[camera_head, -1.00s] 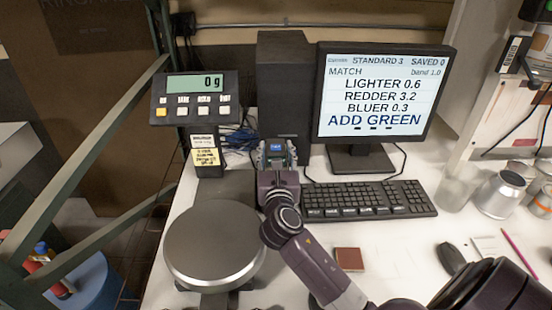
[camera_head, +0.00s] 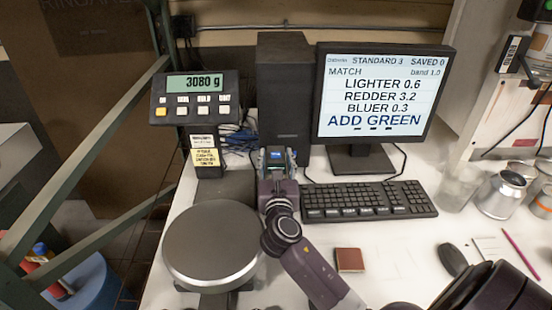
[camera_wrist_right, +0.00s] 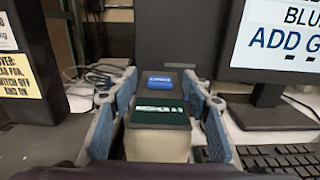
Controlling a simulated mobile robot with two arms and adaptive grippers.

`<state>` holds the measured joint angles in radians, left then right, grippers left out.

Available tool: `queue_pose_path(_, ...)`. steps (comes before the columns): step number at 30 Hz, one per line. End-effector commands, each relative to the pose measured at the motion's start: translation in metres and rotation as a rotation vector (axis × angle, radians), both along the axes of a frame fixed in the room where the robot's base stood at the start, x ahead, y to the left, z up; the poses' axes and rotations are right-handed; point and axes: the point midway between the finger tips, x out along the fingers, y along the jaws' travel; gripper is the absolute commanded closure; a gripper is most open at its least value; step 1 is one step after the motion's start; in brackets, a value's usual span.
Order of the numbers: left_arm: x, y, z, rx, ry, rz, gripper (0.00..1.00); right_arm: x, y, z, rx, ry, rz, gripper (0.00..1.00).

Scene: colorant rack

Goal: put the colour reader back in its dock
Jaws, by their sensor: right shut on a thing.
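The colour reader (camera_wrist_right: 158,112) has a pale body, a dark green display and a blue patch at its far end. It sits between the two blue-grey fingers of my right gripper (camera_wrist_right: 160,95), which is shut on it. In the head view the right gripper (camera_head: 277,156) is between the scale column and the keyboard, in front of the dark computer tower, with the reader (camera_head: 275,155) small between its fingers. I cannot make out the dock as a separate thing; the reader's underside is hidden. My left gripper is out of view.
The scale pan (camera_head: 213,245) lies close left of my right arm; the scale display (camera_head: 195,97) reads 3080 g. The keyboard (camera_head: 368,201) is close right, the tower (camera_head: 284,90) and monitor (camera_head: 382,90) behind. Cans (camera_head: 501,195) stand at the right.

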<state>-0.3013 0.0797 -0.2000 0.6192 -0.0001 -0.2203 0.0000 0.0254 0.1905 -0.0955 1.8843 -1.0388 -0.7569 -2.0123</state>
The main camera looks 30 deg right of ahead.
Motion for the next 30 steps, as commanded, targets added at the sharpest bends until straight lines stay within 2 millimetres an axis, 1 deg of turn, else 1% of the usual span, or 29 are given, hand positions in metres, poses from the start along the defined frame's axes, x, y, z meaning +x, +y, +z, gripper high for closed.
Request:
queue_pose_path(1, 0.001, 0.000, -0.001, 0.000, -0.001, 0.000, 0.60, -0.002, 0.002, -0.017, -0.003, 0.033, 0.002, 0.55)
queue_pose_path(5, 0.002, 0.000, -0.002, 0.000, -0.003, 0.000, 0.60, -0.002, 0.003, -0.018, -0.003, 0.035, 0.003, 0.40)
queue_pose_path(6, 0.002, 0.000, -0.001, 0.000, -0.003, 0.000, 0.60, -0.002, 0.003, -0.018, -0.003, 0.036, 0.003, 0.38)
queue_pose_path(14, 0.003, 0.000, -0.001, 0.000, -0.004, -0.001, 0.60, -0.002, 0.004, -0.018, -0.003, 0.037, 0.005, 0.38)
queue_pose_path(19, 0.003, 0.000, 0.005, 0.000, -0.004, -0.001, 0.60, -0.003, 0.005, -0.004, -0.001, 0.036, 0.006, 0.38)
queue_pose_path(21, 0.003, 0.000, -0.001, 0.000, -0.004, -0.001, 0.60, -0.015, 0.013, -0.009, 0.000, 0.035, 0.007, 0.38)
queue_pose_path(30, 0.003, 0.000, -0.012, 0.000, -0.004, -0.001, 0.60, -0.071, 0.046, -0.005, 0.001, 0.029, 0.005, 0.38)
